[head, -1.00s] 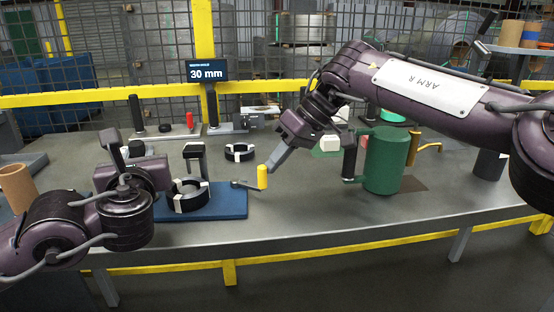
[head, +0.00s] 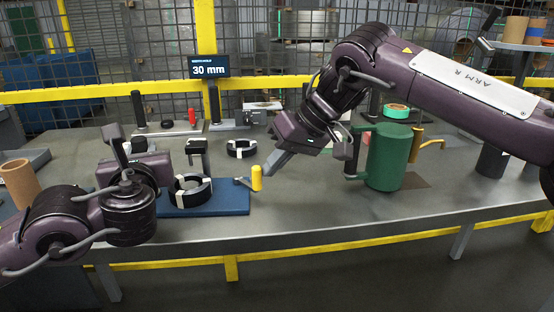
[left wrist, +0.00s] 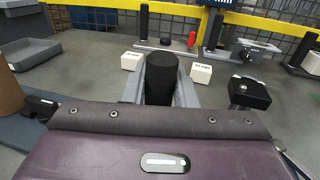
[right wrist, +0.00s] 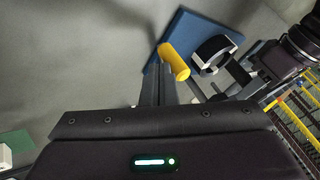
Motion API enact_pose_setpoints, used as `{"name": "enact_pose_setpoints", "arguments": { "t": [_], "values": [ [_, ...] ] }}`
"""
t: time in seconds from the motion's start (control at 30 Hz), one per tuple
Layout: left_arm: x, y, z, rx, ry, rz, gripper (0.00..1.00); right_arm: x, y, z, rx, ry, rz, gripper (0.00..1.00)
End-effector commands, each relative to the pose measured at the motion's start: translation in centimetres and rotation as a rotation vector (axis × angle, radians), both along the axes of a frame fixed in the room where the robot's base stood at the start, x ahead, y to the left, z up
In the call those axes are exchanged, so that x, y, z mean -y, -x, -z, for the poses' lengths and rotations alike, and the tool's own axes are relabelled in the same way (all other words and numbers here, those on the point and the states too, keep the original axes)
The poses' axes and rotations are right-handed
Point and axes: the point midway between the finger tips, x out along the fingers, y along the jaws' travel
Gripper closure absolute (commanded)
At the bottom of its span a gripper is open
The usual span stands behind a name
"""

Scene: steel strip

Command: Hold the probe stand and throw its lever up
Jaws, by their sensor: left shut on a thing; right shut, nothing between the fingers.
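The probe stand has a blue base (head: 228,203), a black ring with white clips (head: 190,190) and a yellow-handled lever (head: 256,178) at its right end. My left gripper (left wrist: 162,82) is shut on a black upright cylinder (left wrist: 163,70); whether this is part of the stand I cannot tell, as my wrist hides its lower part. My right gripper (head: 269,172) is shut and empty, its tips at the lever's yellow handle. The handle also shows in the right wrist view (right wrist: 175,60), beside the fingertips (right wrist: 162,72) and apparently touching them.
A green canister (head: 388,158) stands right of my right gripper. A black-topped post (head: 196,147) and a second black ring (head: 241,149) are behind the base. A 30 mm screen (head: 208,66) stands at the back. The table front right of the base is clear.

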Motion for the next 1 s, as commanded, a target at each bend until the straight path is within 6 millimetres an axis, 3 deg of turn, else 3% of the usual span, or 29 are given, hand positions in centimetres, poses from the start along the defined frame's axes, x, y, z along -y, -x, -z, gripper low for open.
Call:
{"name": "enact_pose_setpoints", "arguments": {
  "t": [0.33, 1.0],
  "values": [
    [0.0, 0.0, 0.2, -0.005, -0.001, 0.001, 1.00, -1.6, 2.5, 0.0, 0.002, 0.000, 0.304, 1.00],
    [0.0, 0.0, 0.2, -0.005, -0.001, 0.001, 1.00, -4.2, 4.3, -0.1, 0.004, 0.001, 0.315, 1.00]
  ]
}}
